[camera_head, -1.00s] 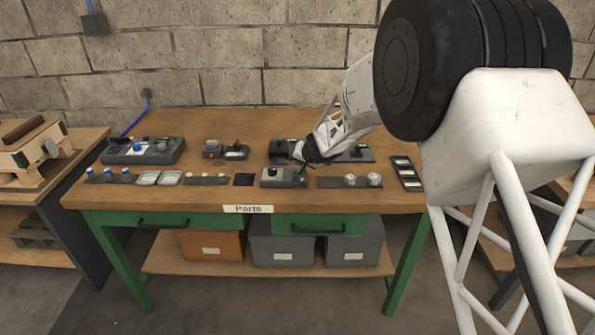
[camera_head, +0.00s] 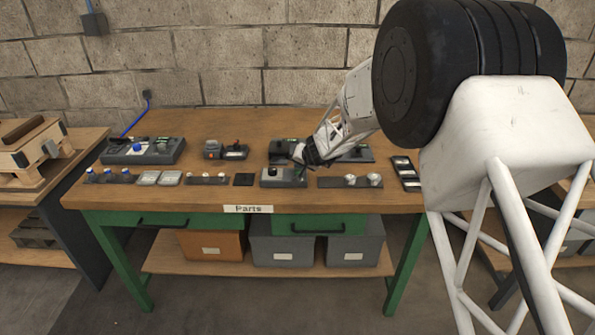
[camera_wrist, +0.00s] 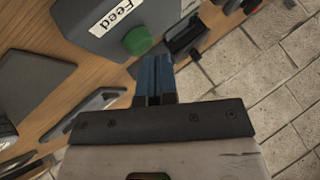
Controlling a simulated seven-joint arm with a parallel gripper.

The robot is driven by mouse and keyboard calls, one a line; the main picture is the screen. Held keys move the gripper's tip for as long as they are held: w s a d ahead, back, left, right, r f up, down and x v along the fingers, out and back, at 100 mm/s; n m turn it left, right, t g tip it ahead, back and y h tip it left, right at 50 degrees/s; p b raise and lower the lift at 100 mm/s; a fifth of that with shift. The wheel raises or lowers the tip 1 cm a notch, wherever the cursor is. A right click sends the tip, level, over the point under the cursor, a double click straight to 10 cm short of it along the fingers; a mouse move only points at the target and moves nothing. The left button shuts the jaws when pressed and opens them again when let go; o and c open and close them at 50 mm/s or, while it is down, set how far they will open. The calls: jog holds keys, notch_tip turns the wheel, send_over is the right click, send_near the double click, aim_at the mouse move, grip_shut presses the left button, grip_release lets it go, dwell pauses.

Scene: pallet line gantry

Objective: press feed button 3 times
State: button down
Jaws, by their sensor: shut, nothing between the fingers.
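The feed button is a round green button (camera_wrist: 138,40) on a grey box (camera_wrist: 95,28) with a white label reading "Feed" (camera_wrist: 117,14), in the wrist view. My gripper (camera_wrist: 150,62) has its blue fingers shut together and empty. The fingertips are just beside and below the button in that view; whether they touch it I cannot tell. In the head view my gripper (camera_head: 302,156) is low over the right-centre of the workbench, and hides part of the units there. The button cannot be made out in that view.
The wooden workbench (camera_head: 130,195) carries a small grey box with a black knob (camera_head: 272,172), a control box with a blue button (camera_head: 138,148), and a dark tray with two pale knobs (camera_head: 332,183). A brick wall (camera_head: 215,55) stands behind. Bare wood lies along the bench's front edge.

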aim_at(299, 170)
jog(key=shift+f, duration=0.4)
dwell(0.8)
jog(key=shift+r, duration=0.9)
jog(key=shift+r, duration=0.1)
jog(key=shift+r, duration=2.4)
jog(key=shift+r, duration=0.1)
